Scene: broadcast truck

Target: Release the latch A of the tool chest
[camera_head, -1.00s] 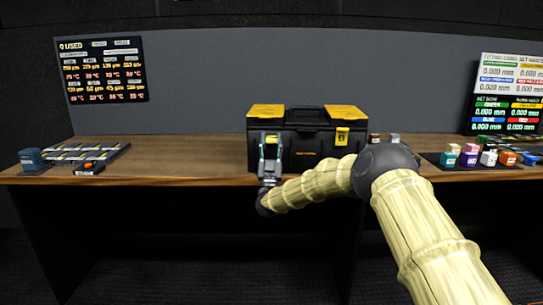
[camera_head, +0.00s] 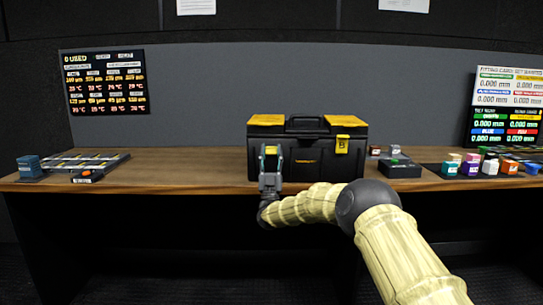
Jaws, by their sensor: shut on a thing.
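The tool chest (camera_head: 315,160) is black with yellow corners on its lid and stands closed on the wooden bench. My gripper (camera_head: 270,156) is at the left part of its front face, shut on latch A (camera_head: 271,149). Only a little yellow of this latch shows between the fingers; the rest is hidden, so I cannot tell how far it is turned. The other latch (camera_head: 342,145), yellow and marked B, lies flat against the chest front at the right.
A blue box (camera_head: 29,166) and a flat tray (camera_head: 90,160) are on the bench at left. A dark box (camera_head: 399,168) and several coloured blocks are at right. The bench (camera_head: 185,168) is clear just left of the chest.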

